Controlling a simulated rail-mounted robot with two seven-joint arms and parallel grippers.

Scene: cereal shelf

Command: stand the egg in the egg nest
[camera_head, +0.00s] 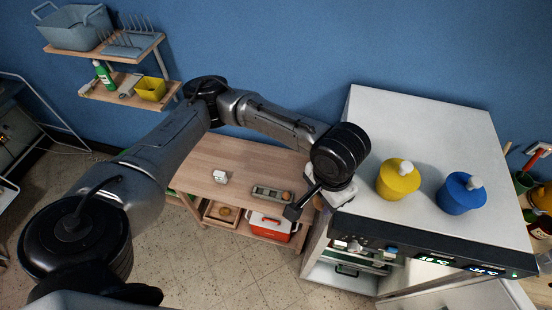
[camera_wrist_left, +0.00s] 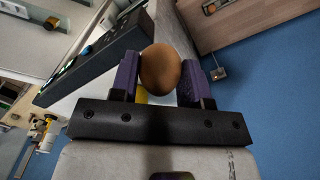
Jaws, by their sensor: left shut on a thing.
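The brown egg (camera_wrist_left: 160,66) is in the left wrist view, held between the two purple fingers of my left gripper (camera_wrist_left: 159,76). The gripper is shut on it, and its far end sticks out past the fingers. In the head view my left wrist is at the front left of the white cabinet; the fingers and egg cannot be made out there. A grey tray (camera_head: 268,194) with a small round brownish thing at its right end lies on the wooden table; I cannot tell for sure whether it is the egg nest. My right gripper is not in view.
A small white block (camera_head: 220,176) stands on the wooden table (camera_head: 205,155). A yellow pot (camera_head: 397,182) and a blue pot (camera_head: 458,196) stand on the white cabinet (camera_head: 400,115). A red-and-white box (camera_head: 268,228) sits below the table. The table's back left is clear.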

